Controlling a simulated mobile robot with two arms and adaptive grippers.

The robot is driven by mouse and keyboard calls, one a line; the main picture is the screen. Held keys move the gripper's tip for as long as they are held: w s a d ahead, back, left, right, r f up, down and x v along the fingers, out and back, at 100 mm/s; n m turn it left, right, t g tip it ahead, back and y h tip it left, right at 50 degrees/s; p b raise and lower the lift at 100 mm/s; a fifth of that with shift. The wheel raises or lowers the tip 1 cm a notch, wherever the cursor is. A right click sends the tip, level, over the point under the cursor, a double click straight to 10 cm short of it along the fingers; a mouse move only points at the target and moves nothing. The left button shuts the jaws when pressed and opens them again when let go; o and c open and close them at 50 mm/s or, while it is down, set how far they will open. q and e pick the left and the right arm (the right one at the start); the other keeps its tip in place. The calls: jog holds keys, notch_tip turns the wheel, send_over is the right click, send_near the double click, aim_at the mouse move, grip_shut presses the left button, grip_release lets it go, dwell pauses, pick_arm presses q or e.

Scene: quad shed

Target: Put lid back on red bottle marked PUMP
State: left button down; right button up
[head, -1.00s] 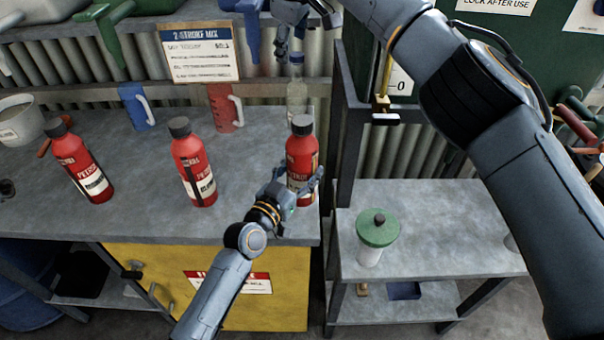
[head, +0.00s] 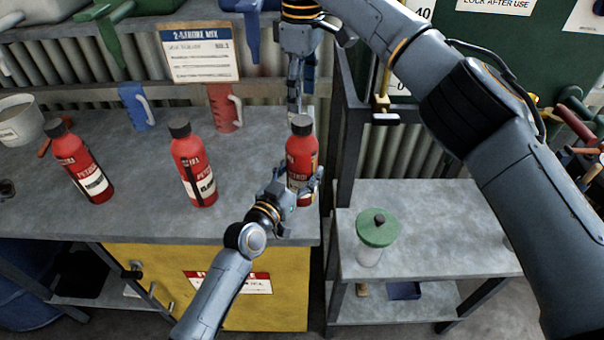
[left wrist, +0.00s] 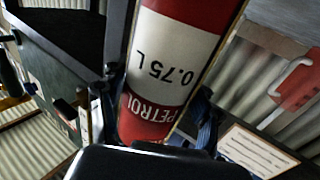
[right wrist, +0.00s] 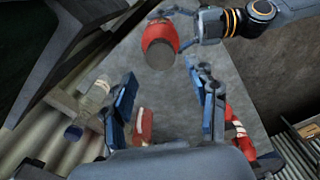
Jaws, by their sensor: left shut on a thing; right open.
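A red bottle (head: 300,163) labelled PETROL, with a dark cap (head: 301,125) on top, stands at the bench's right end. My left gripper (head: 300,192) is shut around its lower body; the left wrist view shows its label (left wrist: 170,60) close up. My right gripper (head: 297,88) is open and empty, pointing down above and behind that bottle. In the right wrist view the bottle's dark round top (right wrist: 161,56) lies beyond the open fingers. Two more dark-capped red bottles stand left (head: 82,165) and middle (head: 194,170). I cannot read PUMP on any bottle.
A clear bottle (right wrist: 92,100) stands near the back of the bench. A blue jug (head: 138,107) and a red jug (head: 224,108) stand below the 2-STROKE MIX sign (head: 199,53). A green-lidded jar (head: 377,232) stands on the lower side bench. Bench front between bottles is clear.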

aim_at(303, 120)
notch_tip(303, 120, down, 6)
dwell(0.4)
jog(key=c, duration=1.2)
jog(key=o, duration=1.4)
jog(key=shift+c, duration=0.2)
jog(key=shift+r, duration=0.1)
notch_tip(303, 120, up, 12)
